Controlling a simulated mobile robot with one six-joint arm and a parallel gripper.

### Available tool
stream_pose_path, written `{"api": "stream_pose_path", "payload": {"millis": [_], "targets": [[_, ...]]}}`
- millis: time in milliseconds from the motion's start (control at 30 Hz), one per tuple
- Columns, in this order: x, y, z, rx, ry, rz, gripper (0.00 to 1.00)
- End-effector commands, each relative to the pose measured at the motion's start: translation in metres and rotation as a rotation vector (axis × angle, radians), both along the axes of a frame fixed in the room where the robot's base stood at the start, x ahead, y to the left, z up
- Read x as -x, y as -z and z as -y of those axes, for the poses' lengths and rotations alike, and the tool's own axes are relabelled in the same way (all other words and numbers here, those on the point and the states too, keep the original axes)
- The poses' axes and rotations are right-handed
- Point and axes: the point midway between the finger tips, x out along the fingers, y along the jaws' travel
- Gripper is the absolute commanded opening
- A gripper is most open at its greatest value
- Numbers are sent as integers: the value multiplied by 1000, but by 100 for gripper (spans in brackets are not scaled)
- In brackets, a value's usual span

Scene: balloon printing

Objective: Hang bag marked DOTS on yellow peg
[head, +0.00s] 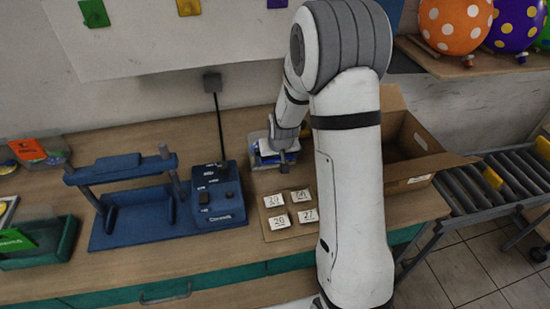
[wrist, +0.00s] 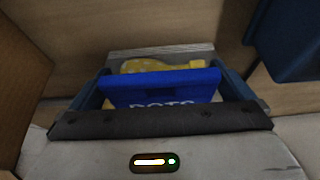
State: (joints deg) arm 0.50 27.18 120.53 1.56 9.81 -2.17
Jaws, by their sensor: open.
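A blue bag (wrist: 165,88) with white lettering that reads DOTS, its lower part hidden, stands in front of my wrist camera, with something yellow (wrist: 160,64) behind it. My gripper (wrist: 165,92) is open, with a dark finger on each side of the bag; I cannot tell whether they touch it. In the head view my gripper (head: 284,160) is low at a small clear bin (head: 258,162) on the bench, and a bit of blue shows in it. The yellow peg (head: 187,7) is on the white wall board at the top, with nothing on it.
A green peg (head: 94,13) and a blue peg (head: 277,3) flank the yellow one. A cardboard box (head: 408,165) stands right of the bin. A blue machine (head: 218,197) with a thin black post stands left. Number cards (head: 290,208) lie in front.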

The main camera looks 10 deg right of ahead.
Motion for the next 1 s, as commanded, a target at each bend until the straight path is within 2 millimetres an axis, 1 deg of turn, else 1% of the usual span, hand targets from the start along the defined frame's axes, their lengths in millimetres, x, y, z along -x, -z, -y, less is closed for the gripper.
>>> {"api": "stream_pose_path", "payload": {"millis": [400,500,600,767,867,967,1000], "targets": [[28,-70,1,0,2,5,100],[34,-84,1,1,1,5,100],[39,-95,1,1,1,4,100],[45,-105,1,0,2,2,100],[59,-118,1,0,2,-2,100],[89,-139,1,1,1,-12,100],[104,-148,1,2,2,-18,100]]}}
